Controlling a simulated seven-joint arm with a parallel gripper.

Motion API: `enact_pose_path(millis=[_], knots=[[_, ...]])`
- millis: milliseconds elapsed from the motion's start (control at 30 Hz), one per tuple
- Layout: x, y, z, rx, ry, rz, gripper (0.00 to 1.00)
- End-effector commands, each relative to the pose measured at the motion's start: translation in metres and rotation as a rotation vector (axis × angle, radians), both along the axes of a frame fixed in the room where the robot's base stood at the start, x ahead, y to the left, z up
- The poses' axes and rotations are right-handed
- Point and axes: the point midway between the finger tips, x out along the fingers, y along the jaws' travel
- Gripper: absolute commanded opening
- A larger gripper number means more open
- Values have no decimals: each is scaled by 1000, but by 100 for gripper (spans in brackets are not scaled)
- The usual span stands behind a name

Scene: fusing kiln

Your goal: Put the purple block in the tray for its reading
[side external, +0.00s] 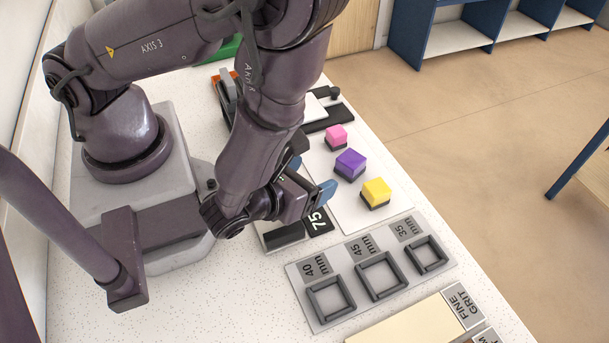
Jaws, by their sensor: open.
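The purple block (350,161) sits on a dark base on the white board (385,218), between the pink block (337,135) and the yellow block (376,190). My gripper (311,178) is open, with blue fingertips, just left of the purple block and apart from it; nothing shows between its fingers. A grey plate (300,281) holds three square trays: the 40 mm tray (314,305), the 45 mm tray (364,283) and the 35 mm tray (413,259). All three look empty. A black panel reading 75 (317,221) lies below my gripper, and its surroundings are partly hidden.
A tan sheet (405,325) and a FINE GRIT card (463,307) lie at the front. Behind the blocks is a dark device (334,120), partly hidden by my arm. The table's right edge runs close past the blocks. Blue shelving (455,38) stands beyond, off the table.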

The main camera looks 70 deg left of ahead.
Motion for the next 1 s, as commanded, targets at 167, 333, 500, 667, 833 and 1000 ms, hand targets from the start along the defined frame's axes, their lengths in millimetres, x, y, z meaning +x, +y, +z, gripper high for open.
enact_pose_path(millis=[167,333,500,667,833,1000], knots=[[-8,-4,4,-1,-1,-1,73],[-2,3,17,-16,-34,73,73],[15,40,70,-113,-155,418,73],[7,86,122,-298,-264,867,73],[-18,114,159,-595,-338,1309,73],[-40,118,189,-1002,-386,1668,73]])
